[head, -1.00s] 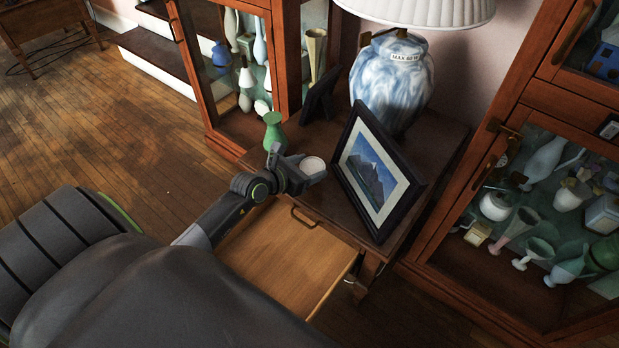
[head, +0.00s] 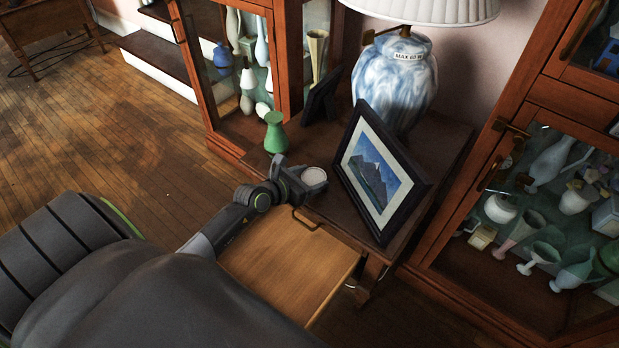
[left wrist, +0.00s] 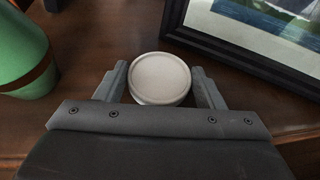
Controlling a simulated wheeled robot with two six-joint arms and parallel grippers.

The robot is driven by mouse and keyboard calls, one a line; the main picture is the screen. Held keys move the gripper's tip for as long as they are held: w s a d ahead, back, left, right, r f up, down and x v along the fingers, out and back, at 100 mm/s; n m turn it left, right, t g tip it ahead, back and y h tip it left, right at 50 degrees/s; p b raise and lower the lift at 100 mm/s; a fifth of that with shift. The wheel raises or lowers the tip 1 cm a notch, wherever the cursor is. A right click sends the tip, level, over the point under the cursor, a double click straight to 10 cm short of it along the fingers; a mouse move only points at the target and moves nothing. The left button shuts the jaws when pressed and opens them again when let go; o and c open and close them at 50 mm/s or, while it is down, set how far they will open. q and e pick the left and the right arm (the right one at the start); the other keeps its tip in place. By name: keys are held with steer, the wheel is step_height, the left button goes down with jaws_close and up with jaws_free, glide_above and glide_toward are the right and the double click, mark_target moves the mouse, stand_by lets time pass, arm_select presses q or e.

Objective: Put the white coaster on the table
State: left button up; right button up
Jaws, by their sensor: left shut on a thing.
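The white coaster (head: 313,177) is small, round and pale, with a raised rim. In the left wrist view the coaster (left wrist: 160,78) lies flat between the two fingers of my left gripper (left wrist: 162,88), which is shut on it. In the head view my left gripper (head: 306,182) is over the front part of the dark wooden table (head: 336,212), left of the picture frame. I cannot tell whether the coaster touches the tabletop. My right gripper is not in view.
A framed mountain picture (head: 378,172) stands close to the right of the coaster. A green vase (head: 275,133) stands behind to the left, and a marbled lamp (head: 395,80) at the back. An open drawer (head: 285,262) juts out in front. Glass cabinets (head: 540,190) flank the table.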

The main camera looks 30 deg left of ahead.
arm_select(q)
steer(key=shift+f, duration=0.15)
steer(key=o, duration=1)
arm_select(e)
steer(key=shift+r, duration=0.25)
arm_select(q)
steer(key=shift+r, duration=0.2)
steer(key=p+v, duration=0.3)
steer(key=v, duration=0.9)
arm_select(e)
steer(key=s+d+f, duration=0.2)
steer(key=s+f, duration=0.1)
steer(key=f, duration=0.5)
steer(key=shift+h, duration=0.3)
